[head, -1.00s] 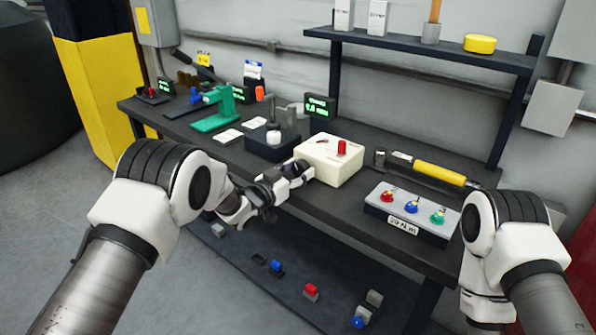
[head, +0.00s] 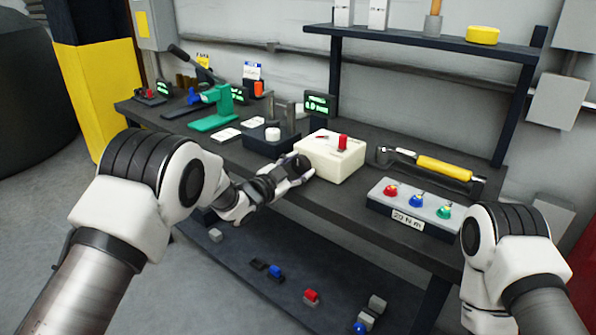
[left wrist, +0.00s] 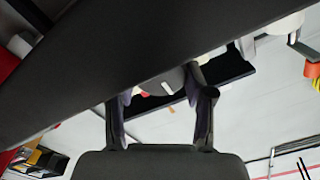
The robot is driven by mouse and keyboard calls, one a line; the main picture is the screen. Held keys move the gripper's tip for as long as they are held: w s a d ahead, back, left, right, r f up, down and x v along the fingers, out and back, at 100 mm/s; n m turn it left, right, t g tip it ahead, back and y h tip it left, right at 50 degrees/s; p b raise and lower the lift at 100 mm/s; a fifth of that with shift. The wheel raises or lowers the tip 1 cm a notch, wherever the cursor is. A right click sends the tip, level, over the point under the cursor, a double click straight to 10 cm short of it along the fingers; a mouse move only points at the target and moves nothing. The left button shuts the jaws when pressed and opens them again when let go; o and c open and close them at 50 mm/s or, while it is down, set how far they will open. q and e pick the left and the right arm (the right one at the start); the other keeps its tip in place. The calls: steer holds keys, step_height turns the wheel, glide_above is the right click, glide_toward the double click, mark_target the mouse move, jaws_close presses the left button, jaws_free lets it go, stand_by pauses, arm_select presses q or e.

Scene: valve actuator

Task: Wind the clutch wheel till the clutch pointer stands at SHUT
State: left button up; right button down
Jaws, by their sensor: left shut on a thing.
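The cream box (head: 322,168) stands at the front edge of the bench, with a red knob (head: 343,142) and a small red mark (head: 322,137) on top. I cannot read a SHUT label or the pointer's position. My left gripper (head: 299,167) is at the box's left front side, shut on a small round part mostly hidden by the fingers in the head view. In the left wrist view, a grey round part with a white mark (left wrist: 168,84), likely the clutch wheel, shows between the fingers (left wrist: 160,108). My right gripper is out of view; only its arm shows.
A grey panel (head: 400,224) with red, blue and green knobs and a yellow-handled tool (head: 445,168) lie right of the box. A dark block with a white knob (head: 272,133) and a green display (head: 320,105) stand to its left and behind. Small blocks lie on the lower shelf (head: 240,262).

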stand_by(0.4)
arm_select(q)
steer(key=o, duration=1.2)
steer(key=shift+c, duration=0.2)
steer(key=v, duration=1.2)
